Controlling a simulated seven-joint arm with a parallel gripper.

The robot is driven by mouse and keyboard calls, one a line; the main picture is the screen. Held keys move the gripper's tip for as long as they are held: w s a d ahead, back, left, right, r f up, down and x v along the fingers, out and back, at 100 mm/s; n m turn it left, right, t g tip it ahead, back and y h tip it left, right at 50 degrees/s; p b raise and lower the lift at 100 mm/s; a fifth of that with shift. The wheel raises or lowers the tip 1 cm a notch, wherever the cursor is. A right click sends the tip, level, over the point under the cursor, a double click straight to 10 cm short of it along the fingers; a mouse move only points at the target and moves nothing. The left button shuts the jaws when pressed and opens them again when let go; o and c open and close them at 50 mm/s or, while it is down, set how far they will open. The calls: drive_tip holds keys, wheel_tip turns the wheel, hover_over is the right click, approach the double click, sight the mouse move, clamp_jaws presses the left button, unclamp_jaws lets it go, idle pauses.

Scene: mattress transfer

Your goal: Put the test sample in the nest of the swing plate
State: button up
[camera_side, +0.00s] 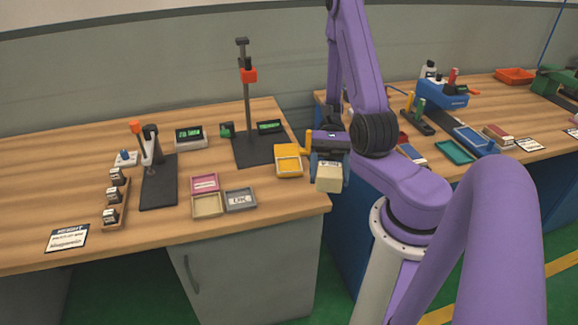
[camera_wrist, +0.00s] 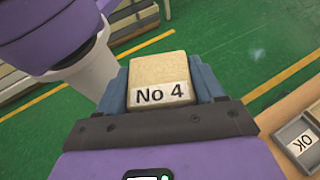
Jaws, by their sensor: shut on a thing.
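The test sample is a pale foam block (camera_side: 328,178) with a label that reads "No 4" in the wrist view (camera_wrist: 160,82). My gripper (camera_side: 331,163) is shut on it, with blue-grey fingers on its two sides. The sample hangs in the air at the front right corner of the left bench. A yellow square tray-like part (camera_side: 288,165) lies on the bench just left of my gripper, with a yellow-orange post near it. I cannot tell whether this is the swing plate's nest. The sample's underside is hidden.
On the left bench stand a tall gauge stand (camera_side: 246,100), a lever device (camera_side: 150,150) on a dark base, and a rack of small weights (camera_side: 115,200). A pink tray (camera_side: 205,183), a beige tray (camera_side: 207,205) and a grey "OK" tray (camera_side: 240,200) lie between.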

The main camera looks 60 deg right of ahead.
drive_tip(key=w+d+m+t, duration=0.2)
drive_tip(key=w+m+t, duration=0.3)
drive_tip(key=m+t, duration=0.25)
drive_tip(key=m+t+h, duration=0.5)
drive_tip(key=m+t, duration=0.3)
drive_tip(key=t, duration=0.1)
hover_over(289, 165)
drive_tip(key=f, duration=0.8)
drive_tip(key=shift+s+a+f, duration=0.25)
drive_tip(key=shift+s+f, duration=0.1)
drive_tip(key=shift+f, duration=0.05)
drive_tip(key=shift+w+f, duration=0.15)
drive_tip(key=shift+f, duration=0.05)
drive_tip(key=shift+w+d+f, duration=0.15)
drive_tip(key=shift+f, duration=1.55)
drive_tip(key=shift+f, duration=0.15)
drive_tip(key=o, duration=1)
